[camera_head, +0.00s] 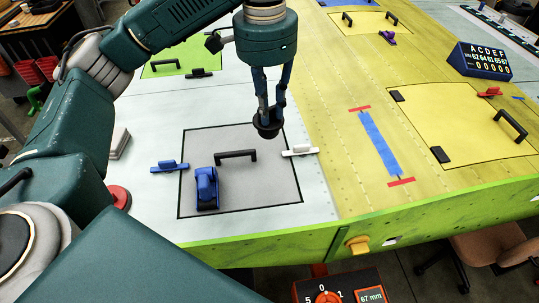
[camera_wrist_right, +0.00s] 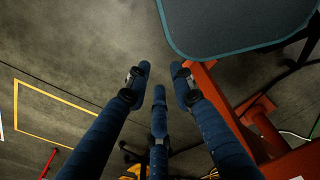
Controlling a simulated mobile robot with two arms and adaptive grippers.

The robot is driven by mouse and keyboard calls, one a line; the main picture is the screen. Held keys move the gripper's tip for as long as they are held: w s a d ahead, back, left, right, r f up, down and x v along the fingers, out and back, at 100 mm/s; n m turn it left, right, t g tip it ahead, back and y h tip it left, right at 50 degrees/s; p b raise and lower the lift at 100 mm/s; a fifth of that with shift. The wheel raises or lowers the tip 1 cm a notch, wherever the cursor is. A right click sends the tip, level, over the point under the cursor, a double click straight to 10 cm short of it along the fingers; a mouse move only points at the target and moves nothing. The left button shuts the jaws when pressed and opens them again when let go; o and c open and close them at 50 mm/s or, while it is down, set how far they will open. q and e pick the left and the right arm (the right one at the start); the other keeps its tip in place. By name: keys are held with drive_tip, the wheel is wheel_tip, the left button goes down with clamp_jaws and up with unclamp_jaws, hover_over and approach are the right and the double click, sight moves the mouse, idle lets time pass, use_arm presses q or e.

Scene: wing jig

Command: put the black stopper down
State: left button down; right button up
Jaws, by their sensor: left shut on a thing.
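My left gripper (camera_head: 268,112) points down over the grey panel with the black outline (camera_head: 240,186), near its upper right corner. It is shut on the black stopper (camera_head: 267,131), a small dark round piece at its fingertips. The fingers partly hide the stopper, and I cannot tell whether it touches the surface below. My right gripper (camera_wrist_right: 160,80) shows in the right wrist view with its fingers apart and nothing between them, over the floor.
The grey panel carries a black handle (camera_head: 236,155) and a blue tool (camera_head: 207,188). A blue clamp (camera_head: 169,167) and a white clamp (camera_head: 299,151) sit at its sides. A yellow panel (camera_head: 455,125) lies to the right. In the right wrist view, a red-orange frame (camera_wrist_right: 262,125) stands close by.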

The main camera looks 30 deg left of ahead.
use_arm(q)
wheel_tip(320, 180, down, 13)
drive_tip(key=shift+a+p, duration=0.1)
drive_tip(key=shift+p, duration=0.7)
drive_tip(key=shift+w+f, duration=0.1)
drive_tip(key=shift+f, duration=0.25)
drive_tip(key=c, duration=1.6)
unclamp_jaws()
drive_tip(key=shift+c, duration=0.2)
drive_tip(key=shift+r, duration=0.55)
drive_tip(key=r+b, duration=0.1)
drive_tip(key=r, duration=0.4)
drive_tip(key=r+b, duration=0.1)
drive_tip(key=r, duration=0.3)
drive_tip(key=shift+s+a+r, duration=0.15)
drive_tip(key=shift+s+r, duration=0.05)
drive_tip(key=shift+r, duration=0.15)
drive_tip(key=shift+s+r, duration=0.15)
drive_tip(key=shift+r, duration=0.5)
